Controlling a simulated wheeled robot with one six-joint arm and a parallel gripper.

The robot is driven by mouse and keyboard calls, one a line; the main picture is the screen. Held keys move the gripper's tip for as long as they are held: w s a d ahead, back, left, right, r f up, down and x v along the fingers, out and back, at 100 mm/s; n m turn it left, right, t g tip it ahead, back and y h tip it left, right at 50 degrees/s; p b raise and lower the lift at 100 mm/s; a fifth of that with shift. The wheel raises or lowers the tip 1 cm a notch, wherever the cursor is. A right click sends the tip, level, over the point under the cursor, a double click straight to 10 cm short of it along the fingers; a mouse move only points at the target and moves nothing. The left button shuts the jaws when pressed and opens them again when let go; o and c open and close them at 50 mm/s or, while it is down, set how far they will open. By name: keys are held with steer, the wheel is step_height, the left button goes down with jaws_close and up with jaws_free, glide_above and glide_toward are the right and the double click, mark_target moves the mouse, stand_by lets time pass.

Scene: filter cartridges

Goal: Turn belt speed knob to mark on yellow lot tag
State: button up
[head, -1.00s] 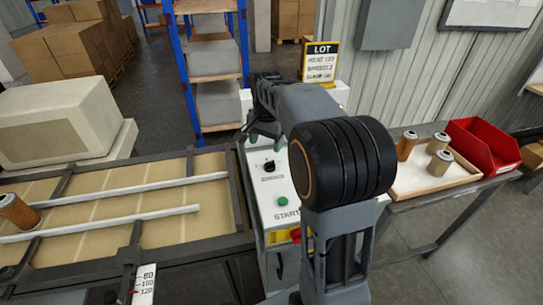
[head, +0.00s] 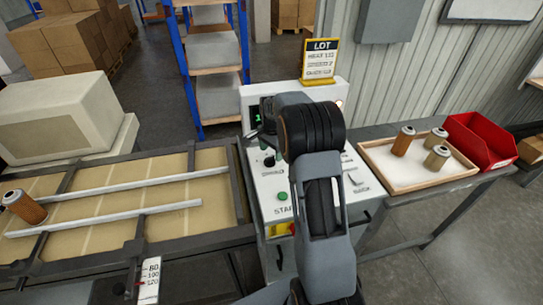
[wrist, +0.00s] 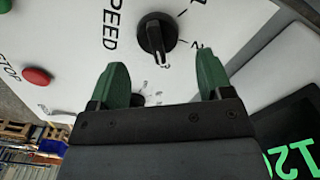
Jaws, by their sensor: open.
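The black speed knob (wrist: 152,37) is on the white panel in the wrist view, beside the word SPEED. Marks 1, 2 and 3 curve around its right and lower side; its pointer seems to face down, near 3. My gripper (wrist: 163,78) is open, its green fingers apart and empty, just below the knob in that view. In the head view my arm hides most of the gripper. The yellow-framed lot tag (head: 320,62) stands on top of the control box; its speed line seems to read 2, in small print.
A black knob (head: 268,160) and a green start button (head: 282,196) show left of my arm. A red stop button (wrist: 37,76) and green-digit display (wrist: 291,160) flank my gripper. A cartridge tray (head: 390,183) and red bin (head: 478,140) stand right, a conveyor (head: 215,160) left.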

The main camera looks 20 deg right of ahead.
mark_target(272, 156)
steer(key=shift+f, duration=1.6)
steer(key=c, duration=0.9)
